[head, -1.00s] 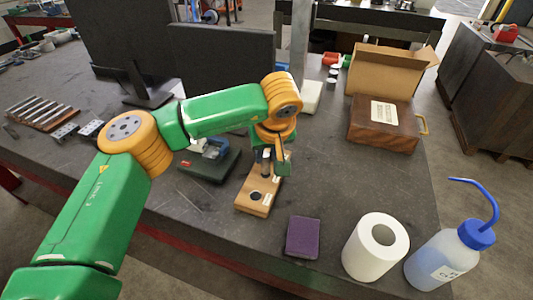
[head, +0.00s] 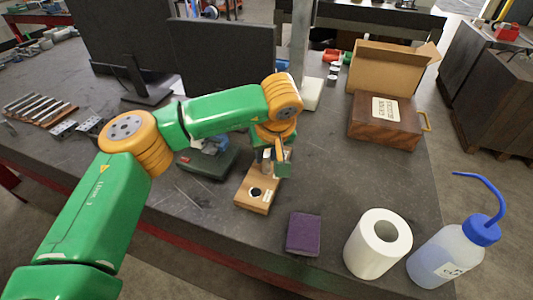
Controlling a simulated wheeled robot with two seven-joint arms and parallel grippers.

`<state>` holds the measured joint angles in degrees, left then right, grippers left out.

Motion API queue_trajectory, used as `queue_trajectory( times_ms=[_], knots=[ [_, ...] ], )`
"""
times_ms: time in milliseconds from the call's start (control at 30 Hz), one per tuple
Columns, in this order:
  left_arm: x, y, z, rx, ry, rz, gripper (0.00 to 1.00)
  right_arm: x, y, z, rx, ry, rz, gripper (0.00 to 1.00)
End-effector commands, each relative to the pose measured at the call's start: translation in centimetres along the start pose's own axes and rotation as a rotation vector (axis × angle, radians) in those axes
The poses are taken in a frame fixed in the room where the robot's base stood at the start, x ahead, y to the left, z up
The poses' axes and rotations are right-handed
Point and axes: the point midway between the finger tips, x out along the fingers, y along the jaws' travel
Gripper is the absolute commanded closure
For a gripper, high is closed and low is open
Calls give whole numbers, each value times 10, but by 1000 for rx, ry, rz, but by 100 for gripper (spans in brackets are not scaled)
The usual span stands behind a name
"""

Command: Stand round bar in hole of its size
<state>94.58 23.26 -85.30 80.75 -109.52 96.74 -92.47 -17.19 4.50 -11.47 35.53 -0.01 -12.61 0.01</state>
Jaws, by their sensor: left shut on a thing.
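A wooden block (head: 250,205) lies on the dark bench in the middle of the head view. A dark round hole (head: 255,192) shows open in its nearer part, with a small pale label beside it. My left gripper (head: 274,164) is over the far part of the block, pointing down. It is shut on a grey round bar (head: 266,157), which looks upright. The gripper hides part of the bar and the block's far end, so I cannot tell how deep the bar's lower end sits in a hole. My right gripper is not in view.
A purple pad (head: 303,233), a white paper roll (head: 377,244) and a wash bottle (head: 452,252) stand at the front right. A dark green device (head: 210,165) lies left of the block. A wooden box (head: 385,125) is behind right. Metal bars (head: 40,110) lie far left.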

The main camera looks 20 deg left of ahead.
Motion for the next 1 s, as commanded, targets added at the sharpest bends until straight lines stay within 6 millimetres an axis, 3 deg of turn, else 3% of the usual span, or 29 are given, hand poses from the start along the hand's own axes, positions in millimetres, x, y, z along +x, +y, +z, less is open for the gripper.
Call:
queue_trajectory(
  times_ms=[1000],
  knots=[
    [13,0,5,0,0,0,100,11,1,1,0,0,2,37]
  ],
)
